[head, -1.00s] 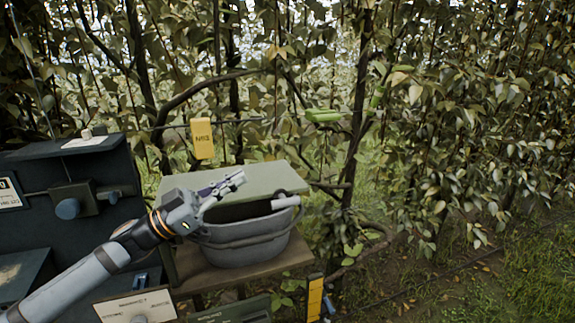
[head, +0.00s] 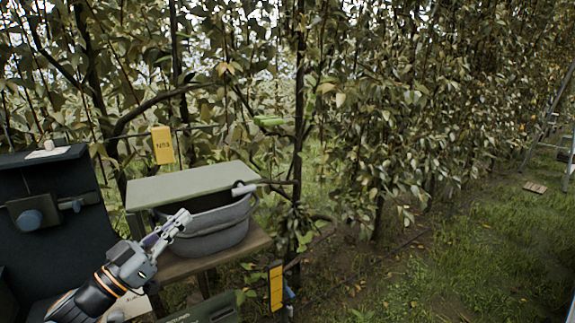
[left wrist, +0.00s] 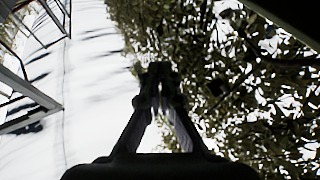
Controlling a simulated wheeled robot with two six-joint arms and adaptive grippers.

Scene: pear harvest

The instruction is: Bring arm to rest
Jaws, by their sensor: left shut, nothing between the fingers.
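My left gripper (head: 168,230) is shut and empty. In the head view it points up and to the right, in front of the left side of the grey bucket (head: 218,226); I cannot tell whether they touch. In the left wrist view the two fingers of my left gripper (left wrist: 158,72) meet at their tips, dark against a bright ground and foliage. My right gripper is not in view.
A dark cabinet (head: 60,230) stands at the left. A yellow tag (head: 162,145) hangs above.

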